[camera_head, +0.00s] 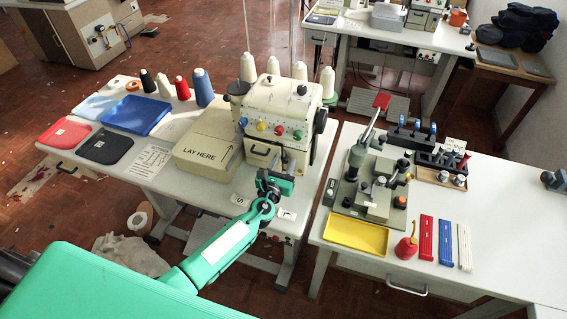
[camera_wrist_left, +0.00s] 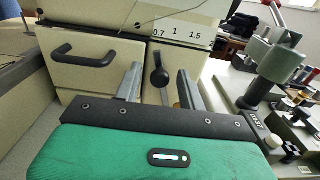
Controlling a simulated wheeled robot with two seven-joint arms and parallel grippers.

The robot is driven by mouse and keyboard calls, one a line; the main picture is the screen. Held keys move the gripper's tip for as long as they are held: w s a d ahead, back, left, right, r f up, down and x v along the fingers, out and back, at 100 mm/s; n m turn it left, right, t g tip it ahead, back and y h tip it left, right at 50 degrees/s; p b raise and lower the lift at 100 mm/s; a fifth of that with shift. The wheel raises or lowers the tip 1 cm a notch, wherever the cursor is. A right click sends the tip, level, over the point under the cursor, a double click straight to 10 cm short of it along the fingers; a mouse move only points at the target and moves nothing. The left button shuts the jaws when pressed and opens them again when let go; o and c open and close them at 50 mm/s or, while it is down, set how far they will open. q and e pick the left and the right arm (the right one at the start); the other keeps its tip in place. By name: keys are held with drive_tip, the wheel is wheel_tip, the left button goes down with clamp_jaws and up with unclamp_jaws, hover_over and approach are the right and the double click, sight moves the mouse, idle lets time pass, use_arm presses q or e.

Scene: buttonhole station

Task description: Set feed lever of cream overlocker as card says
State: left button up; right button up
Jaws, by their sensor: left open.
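The cream overlocker (camera_head: 276,106) stands on the left table with coloured dials on its front. In the left wrist view its black feed lever (camera_wrist_left: 158,62) stands nearly upright below a white scale (camera_wrist_left: 176,31) marked 0.7, 1 and 1.5. The lever's upper end lies nearest the 0.7 mark; I cannot tell the exact setting. My left gripper (camera_head: 275,181) is open at the machine's front, and the wrist view shows its two fingers (camera_wrist_left: 159,80) on either side of the lever, apart from it. A printed card (camera_head: 150,159) lies on the table, too small to read. My right gripper is not seen.
A cream cover marked LAY HERE (camera_head: 208,151) adjoins the machine. A black drawer handle (camera_wrist_left: 85,54) sticks out left of the lever. Thread cones and a blue tray (camera_head: 137,114) stand behind. The right table holds a grey-green fixture (camera_head: 371,188) and a yellow tray (camera_head: 356,235).

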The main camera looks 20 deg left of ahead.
use_arm(q)
clamp_jaws()
drive_tip(key=shift+d+r+m+p, duration=0.25)
drive_tip(key=shift+d+m+p, duration=0.25)
drive_tip(key=shift+m, duration=0.2)
drive_tip(key=shift+d+m+p, duration=0.25)
drive_tip(key=shift+m+p, duration=0.1)
drive_tip(key=shift+m, duration=0.15)
drive_tip(key=m, duration=0.1)
drive_tip(key=d+m, duration=0.1)
drive_tip(key=shift+d+f+m+p, duration=0.1)
drive_tip(key=shift+d+m+p, duration=0.2)
drive_tip(key=shift+p, duration=0.1)
unclamp_jaws()
drive_tip(key=shift+s, duration=0.1)
